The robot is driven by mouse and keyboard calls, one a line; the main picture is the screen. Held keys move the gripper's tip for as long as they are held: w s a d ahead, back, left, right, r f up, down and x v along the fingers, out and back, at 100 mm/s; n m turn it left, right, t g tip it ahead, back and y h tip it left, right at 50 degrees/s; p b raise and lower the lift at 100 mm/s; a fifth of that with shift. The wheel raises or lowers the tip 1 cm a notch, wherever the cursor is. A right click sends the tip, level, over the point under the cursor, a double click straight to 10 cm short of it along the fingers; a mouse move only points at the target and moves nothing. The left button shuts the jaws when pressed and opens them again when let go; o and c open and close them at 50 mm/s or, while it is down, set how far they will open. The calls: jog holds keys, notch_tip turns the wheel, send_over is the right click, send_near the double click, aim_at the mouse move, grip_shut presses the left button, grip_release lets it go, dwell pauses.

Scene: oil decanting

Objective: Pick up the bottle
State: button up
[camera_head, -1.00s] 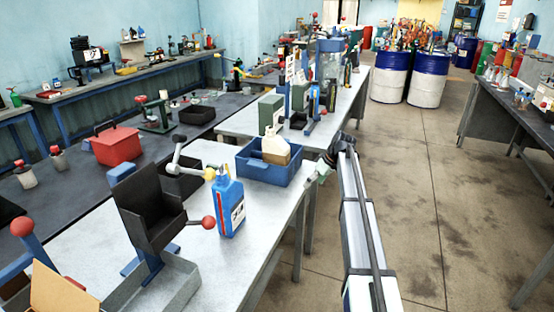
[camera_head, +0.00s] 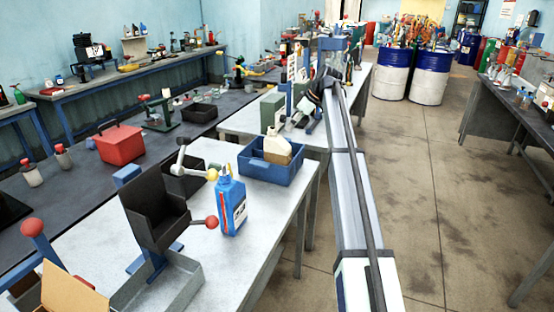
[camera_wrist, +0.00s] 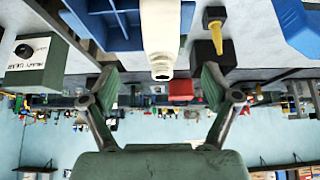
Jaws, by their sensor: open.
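A cream bottle (camera_head: 278,146) with a brown lower part stands in a blue tray (camera_head: 258,173) on the white bench. In the wrist view the bottle (camera_wrist: 161,28) shows with its neck pointing down the picture, between and beyond my open fingers. My gripper (camera_head: 308,118) is behind and above the tray in the head view, apart from the bottle. In the wrist view my gripper (camera_wrist: 160,85) is empty. A second bottle, blue with a white label (camera_head: 230,207), stands on the bench in front of the tray.
A green box (camera_head: 272,110) stands behind the tray; it also shows in the wrist view (camera_wrist: 40,60). A black holder (camera_head: 152,205) with a red-knobbed lever stands left of the blue bottle. A red toolbox (camera_head: 119,145) sits on the dark bench. The floor to the right is clear.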

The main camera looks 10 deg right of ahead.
aim_at(281, 139)
jog(key=p+x, duration=0.2)
jog(key=x, duration=0.6)
jog(key=shift+w+a+f, duration=0.15)
jog(key=shift+w+f, duration=0.05)
jog(key=shift+f, duration=0.15)
jog(key=shift+p+x, duration=1.05)
jog(key=shift+x, duration=1.6)
jog(key=shift+a+r, duration=0.1)
jog(key=c, duration=1.6)
